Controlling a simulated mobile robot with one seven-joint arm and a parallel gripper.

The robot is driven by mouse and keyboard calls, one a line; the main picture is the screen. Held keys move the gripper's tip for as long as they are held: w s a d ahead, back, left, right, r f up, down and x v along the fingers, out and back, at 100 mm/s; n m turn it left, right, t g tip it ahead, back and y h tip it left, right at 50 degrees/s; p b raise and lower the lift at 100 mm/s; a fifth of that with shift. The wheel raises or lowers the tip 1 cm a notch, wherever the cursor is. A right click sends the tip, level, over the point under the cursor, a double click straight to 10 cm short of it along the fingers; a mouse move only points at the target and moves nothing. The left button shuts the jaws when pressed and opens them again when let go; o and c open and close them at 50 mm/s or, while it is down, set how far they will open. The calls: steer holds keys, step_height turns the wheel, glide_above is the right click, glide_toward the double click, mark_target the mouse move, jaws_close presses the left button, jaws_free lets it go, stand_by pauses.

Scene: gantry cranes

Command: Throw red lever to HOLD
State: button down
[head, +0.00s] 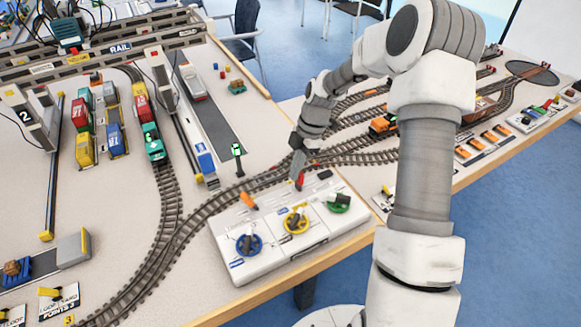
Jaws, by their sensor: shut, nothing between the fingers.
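A white control box (272,262) stands at the table's front edge. The red lever (300,181) stands upright at its back edge, between an orange lever (248,201) and a small black part (325,174). My gripper (297,168) points down, right at the top of the red lever. Its fingers are shut with nothing between them. I cannot tell whether they touch the lever. The gripper partly hides the lever's top. No HOLD marking is legible at this size.
The box top carries a blue dial (249,244), a yellow dial (296,221) and a green dial (338,203) with handles. Model track (165,240) curves behind the box. A small green signal (237,150) stands behind it. Orange cars (382,124) are beyond my arm.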

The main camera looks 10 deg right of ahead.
steer(key=shift+d+y, duration=0.4)
steer(key=shift+d, duration=0.05)
steer(key=shift+w+d+g+y, duration=0.15)
steer(key=shift+g+y, duration=0.15)
steer(key=shift+y, duration=0.4)
steer(key=shift+r, duration=0.1)
steer(key=shift+r+p, duration=0.6)
steer(key=shift+r, duration=0.15)
steer(key=shift+a, duration=0.2)
